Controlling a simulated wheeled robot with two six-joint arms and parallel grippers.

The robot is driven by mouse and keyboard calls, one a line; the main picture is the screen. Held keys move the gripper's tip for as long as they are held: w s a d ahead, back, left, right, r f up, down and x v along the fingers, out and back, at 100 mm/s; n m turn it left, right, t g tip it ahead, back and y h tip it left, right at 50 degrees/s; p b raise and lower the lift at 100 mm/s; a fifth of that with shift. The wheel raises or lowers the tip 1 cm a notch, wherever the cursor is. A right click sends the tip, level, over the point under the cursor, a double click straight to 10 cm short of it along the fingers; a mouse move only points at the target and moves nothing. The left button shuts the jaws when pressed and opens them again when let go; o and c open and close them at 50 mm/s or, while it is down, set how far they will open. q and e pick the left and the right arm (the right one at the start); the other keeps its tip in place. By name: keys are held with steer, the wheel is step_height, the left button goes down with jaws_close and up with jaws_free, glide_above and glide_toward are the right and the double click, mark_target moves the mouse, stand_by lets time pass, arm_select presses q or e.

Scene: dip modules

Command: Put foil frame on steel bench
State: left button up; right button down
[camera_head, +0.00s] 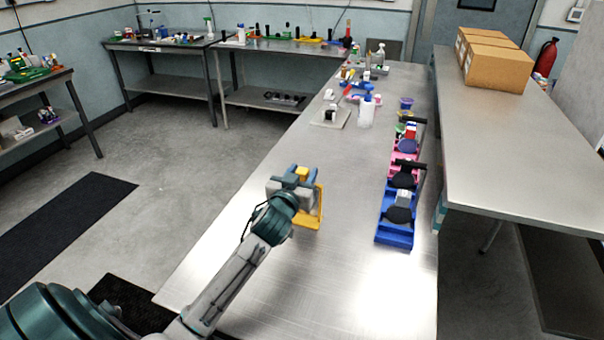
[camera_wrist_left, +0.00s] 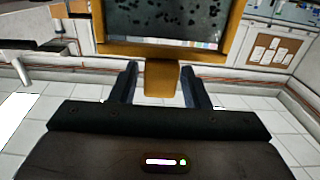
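The foil frame (camera_head: 318,210) is a yellow-orange frame. In the left wrist view the frame (camera_wrist_left: 236,42) surrounds a dark, speckled panel, and its orange tab reaches down between my fingers. My left gripper (camera_head: 298,180) is closed around that tab; it also shows in the left wrist view (camera_wrist_left: 160,78). In the head view the frame overlaps the near part of the long steel bench (camera_head: 345,180). Any gap between frame and bench top is hard to judge. My right gripper is not in view.
Blue, pink and green trays (camera_head: 394,233) with dark-topped items line the bench's right side. A white bottle (camera_head: 366,112) and small items stand farther back. Another bench (camera_head: 500,130) at right carries cardboard boxes (camera_head: 497,68). The bench's near middle is bare.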

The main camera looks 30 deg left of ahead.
arm_select(q)
steer(key=shift+o, duration=0.3)
steer(key=shift+r, duration=0.15)
steer(key=shift+s+f, duration=0.2)
steer(key=shift+s, duration=0.1)
steer(key=b+v, duration=0.3)
steer(key=v, duration=0.8)
steer(key=shift+s+d+r, duration=0.15)
steer(key=shift+s+d, duration=0.05)
